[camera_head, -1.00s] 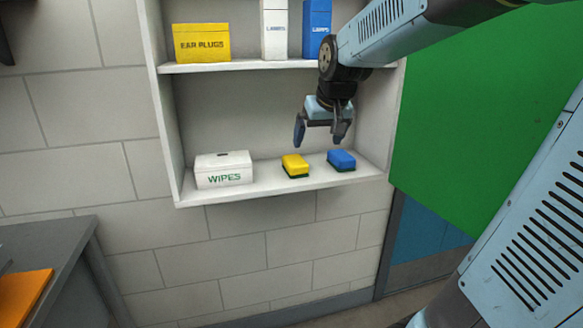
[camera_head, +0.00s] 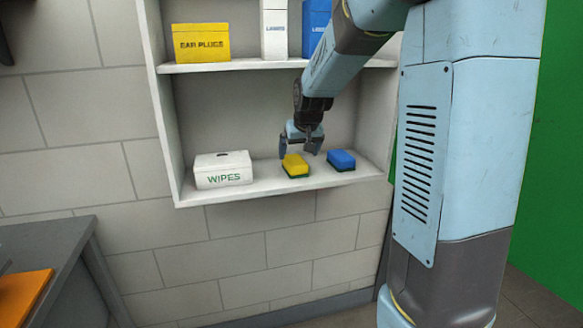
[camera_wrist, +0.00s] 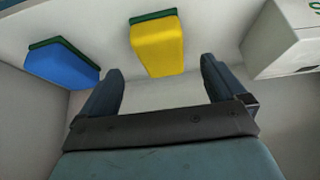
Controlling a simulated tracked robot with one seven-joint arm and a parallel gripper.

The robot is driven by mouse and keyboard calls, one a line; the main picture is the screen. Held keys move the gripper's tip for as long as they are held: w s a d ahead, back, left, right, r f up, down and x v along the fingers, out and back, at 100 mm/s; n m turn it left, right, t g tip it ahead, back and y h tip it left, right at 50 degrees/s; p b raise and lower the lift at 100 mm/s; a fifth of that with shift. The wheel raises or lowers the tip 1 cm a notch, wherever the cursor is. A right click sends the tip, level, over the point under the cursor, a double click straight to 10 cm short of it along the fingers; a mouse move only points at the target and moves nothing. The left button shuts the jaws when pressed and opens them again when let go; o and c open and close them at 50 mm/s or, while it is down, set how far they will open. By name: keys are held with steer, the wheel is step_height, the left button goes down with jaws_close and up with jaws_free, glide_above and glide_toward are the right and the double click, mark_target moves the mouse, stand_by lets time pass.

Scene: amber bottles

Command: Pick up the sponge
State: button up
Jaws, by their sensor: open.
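A yellow sponge with a green underside (camera_head: 295,165) lies on the lower shelf, and a blue sponge with a green underside (camera_head: 341,160) lies to its right. The blue sponge (camera_wrist: 62,64) is at the left there, outside the fingers. Whether a finger touches the yellow sponge cannot be told.
A white wipes box (camera_head: 223,170) stands left of the sponges on the lower shelf (camera_head: 270,187). The upper shelf (camera_head: 235,66) holds a yellow ear plugs box (camera_head: 201,43), a white box (camera_head: 274,34) and a blue box (camera_head: 316,22). The cabinet's side walls bound the space.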

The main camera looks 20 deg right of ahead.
mark_target(296, 160)
steer(key=shift+x, duration=3.15)
steer(key=shift+w, duration=0.1)
steer(key=shift+c, duration=0.2)
steer(key=c, duration=1)
